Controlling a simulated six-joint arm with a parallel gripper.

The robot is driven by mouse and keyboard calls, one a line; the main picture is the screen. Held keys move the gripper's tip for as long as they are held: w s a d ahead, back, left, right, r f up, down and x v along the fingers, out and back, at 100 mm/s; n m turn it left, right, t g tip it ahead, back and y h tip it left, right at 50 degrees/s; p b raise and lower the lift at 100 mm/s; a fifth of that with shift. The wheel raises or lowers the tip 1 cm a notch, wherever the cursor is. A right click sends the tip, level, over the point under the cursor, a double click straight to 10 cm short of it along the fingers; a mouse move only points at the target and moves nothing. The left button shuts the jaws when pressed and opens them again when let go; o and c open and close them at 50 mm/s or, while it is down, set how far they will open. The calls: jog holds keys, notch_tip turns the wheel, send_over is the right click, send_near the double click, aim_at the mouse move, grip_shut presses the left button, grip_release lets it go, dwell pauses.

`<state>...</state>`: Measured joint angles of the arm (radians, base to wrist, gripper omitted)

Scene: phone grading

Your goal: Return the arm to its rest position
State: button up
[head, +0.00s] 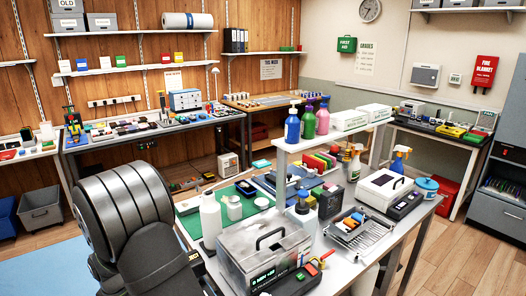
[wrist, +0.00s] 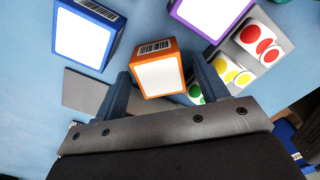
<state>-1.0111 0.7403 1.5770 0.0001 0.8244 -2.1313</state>
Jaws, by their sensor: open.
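In the wrist view my gripper (wrist: 160,72) is open, with its two dark blue-grey fingers spread apart. An orange box (wrist: 157,77) with a white face and a barcode shows between the fingertips. I cannot tell how far below or beyond the fingers it is; the fingers are not closed on it. In the head view my large grey arm links fill the lower left, and my gripper is out of sight there.
In the wrist view, a blue box (wrist: 86,33), a purple box (wrist: 210,16) and a holder with red, yellow and green dot stickers (wrist: 258,45) stand close by. The head view shows a crowded workbench with a green mat (head: 196,222) and a clear-lidded case (head: 264,254).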

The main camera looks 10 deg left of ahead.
notch_tip(320, 180, down, 2)
jog(key=shift+f, duration=0.1)
jog(key=r, duration=0.5)
jog(key=shift+w+d+r, duration=0.1)
jog(key=shift+w+d, duration=0.1)
jog(key=shift+d, duration=0.1)
jog(key=w+d+r, duration=0.5)
jog(key=d+r, duration=0.2)
jog(key=d, duration=0.3)
jog(key=w+a+f+m, duration=0.1)
jog(key=w+f+m, duration=0.1)
jog(key=m, duration=0.1)
jog(key=w+a+f+m, duration=0.2)
jog(key=m, duration=0.1)
jog(key=w+a+f+m, duration=0.1)
jog(key=w+a+m, duration=0.1)
jog(key=m, duration=0.1)
jog(key=shift+w+f, duration=0.3)
jog(key=shift+f, duration=0.1)
jog(key=shift+r, duration=2.35)
